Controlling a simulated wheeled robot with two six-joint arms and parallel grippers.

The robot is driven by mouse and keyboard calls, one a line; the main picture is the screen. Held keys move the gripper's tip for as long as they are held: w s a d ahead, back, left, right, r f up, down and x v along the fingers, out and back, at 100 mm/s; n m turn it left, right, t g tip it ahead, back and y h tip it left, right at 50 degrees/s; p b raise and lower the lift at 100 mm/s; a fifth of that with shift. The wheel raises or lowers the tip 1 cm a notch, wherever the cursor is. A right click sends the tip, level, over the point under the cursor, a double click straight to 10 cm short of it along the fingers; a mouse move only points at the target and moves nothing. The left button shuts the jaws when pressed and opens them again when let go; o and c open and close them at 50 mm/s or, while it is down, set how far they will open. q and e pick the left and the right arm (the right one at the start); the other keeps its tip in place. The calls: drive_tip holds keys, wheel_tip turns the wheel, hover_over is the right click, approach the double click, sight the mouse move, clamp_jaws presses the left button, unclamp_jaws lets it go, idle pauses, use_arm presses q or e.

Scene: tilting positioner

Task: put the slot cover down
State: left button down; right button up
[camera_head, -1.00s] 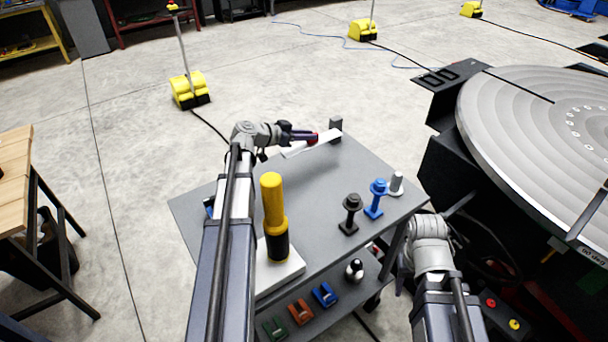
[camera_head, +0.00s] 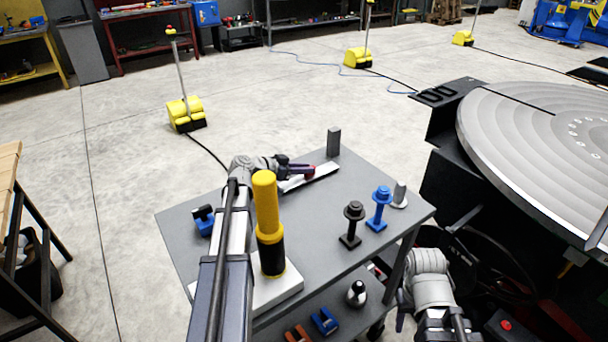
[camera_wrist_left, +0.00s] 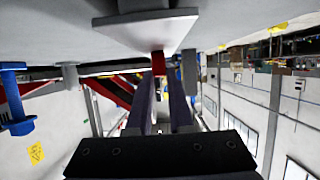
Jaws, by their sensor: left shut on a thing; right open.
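The slot cover (camera_head: 322,174) is a long, flat, pale strip near the far edge of the grey cart top (camera_head: 330,225). My left gripper (camera_head: 308,171) is shut on it at a red part. In the left wrist view, the fingers (camera_wrist_left: 160,100) pinch this red part, and a pale plate (camera_wrist_left: 115,35) of the cover shows beyond it. The cover is low over the cart top; I cannot tell if it touches. My right arm shows at the lower right, but its fingers are not in view.
A yellow-and-black cylinder (camera_head: 267,220) stands on a white block at the near left. A dark post (camera_head: 333,142) stands beyond the cover. A black bolt (camera_head: 351,224), a blue bolt (camera_head: 379,208) and a grey peg (camera_head: 400,195) stand at right. The cart's middle is clear.

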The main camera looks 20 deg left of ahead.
use_arm(q)
drive_tip(key=shift+r, duration=0.1)
drive_tip(key=c, duration=0.8)
unclamp_jaws()
drive_tip(key=shift+s+a+r, duration=0.1)
drive_tip(key=shift+s+r, duration=0.05)
drive_tip(key=shift+s, duration=0.05)
drive_tip(key=p+v, duration=0.4)
drive_tip(key=v, duration=0.6)
drive_tip(key=shift+s+r, duration=0.1)
drive_tip(key=shift+s, duration=0.05)
drive_tip(key=shift+s+a+r+p, duration=0.15)
drive_tip(key=shift+s+a+p, duration=0.2)
drive_tip(key=shift+s, duration=0.2)
